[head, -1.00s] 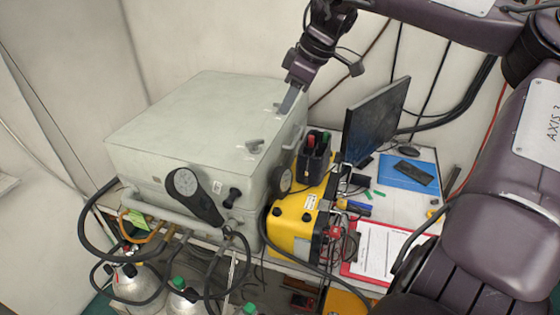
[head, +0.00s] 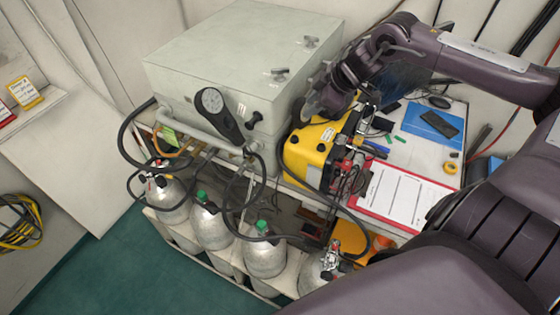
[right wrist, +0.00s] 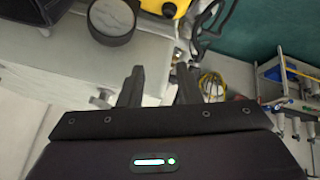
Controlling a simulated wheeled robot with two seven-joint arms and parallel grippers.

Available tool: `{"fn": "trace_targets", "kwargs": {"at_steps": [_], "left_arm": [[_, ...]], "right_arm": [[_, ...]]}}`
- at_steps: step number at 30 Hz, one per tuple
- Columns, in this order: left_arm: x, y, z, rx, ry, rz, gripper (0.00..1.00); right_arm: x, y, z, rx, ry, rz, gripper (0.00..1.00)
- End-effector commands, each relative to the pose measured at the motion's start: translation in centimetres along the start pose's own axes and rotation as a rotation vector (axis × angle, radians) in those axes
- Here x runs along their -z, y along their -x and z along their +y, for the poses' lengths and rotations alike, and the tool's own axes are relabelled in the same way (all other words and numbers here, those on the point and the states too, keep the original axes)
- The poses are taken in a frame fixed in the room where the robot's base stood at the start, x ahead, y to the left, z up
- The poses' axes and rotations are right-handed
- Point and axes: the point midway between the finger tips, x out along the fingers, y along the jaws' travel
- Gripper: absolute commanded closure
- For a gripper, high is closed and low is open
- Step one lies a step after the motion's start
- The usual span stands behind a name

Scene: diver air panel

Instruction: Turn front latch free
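The large pale grey-green case (head: 230,50) has two small grey latches on the right part of its lid. The front latch (head: 279,74) is the nearer one, and the other latch (head: 310,41) sits further back. Nothing touches either latch. My right gripper (head: 313,106) is beside the case's right side, lower than the lid and apart from the front latch. In the right wrist view its two dark fingers (right wrist: 158,86) stand apart with nothing between them. My left gripper is out of view.
A yellow unit (head: 309,150) stands close to my right gripper. A red clipboard (head: 402,196) and blue folder (head: 432,125) lie on the bench. Gas cylinders (head: 210,222) stand below.

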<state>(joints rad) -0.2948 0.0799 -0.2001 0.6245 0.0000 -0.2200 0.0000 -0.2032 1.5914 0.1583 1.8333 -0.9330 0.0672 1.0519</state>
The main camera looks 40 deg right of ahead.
Motion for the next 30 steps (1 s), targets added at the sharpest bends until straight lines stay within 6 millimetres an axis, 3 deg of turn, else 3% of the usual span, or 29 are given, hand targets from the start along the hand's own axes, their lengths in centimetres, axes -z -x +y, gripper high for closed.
{"fn": "trace_targets", "kwargs": {"at_steps": [15,21,30], "left_arm": [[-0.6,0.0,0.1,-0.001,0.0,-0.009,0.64],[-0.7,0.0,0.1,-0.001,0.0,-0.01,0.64],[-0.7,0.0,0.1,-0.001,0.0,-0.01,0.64]], "right_arm": [[-0.3,-7.7,-7.2,-0.127,0.034,0.104,0.69],[-0.1,-9.5,-10.4,-0.192,0.003,0.115,0.69],[0.2,-10.5,-14.7,-0.268,-0.086,0.087,0.69]]}}
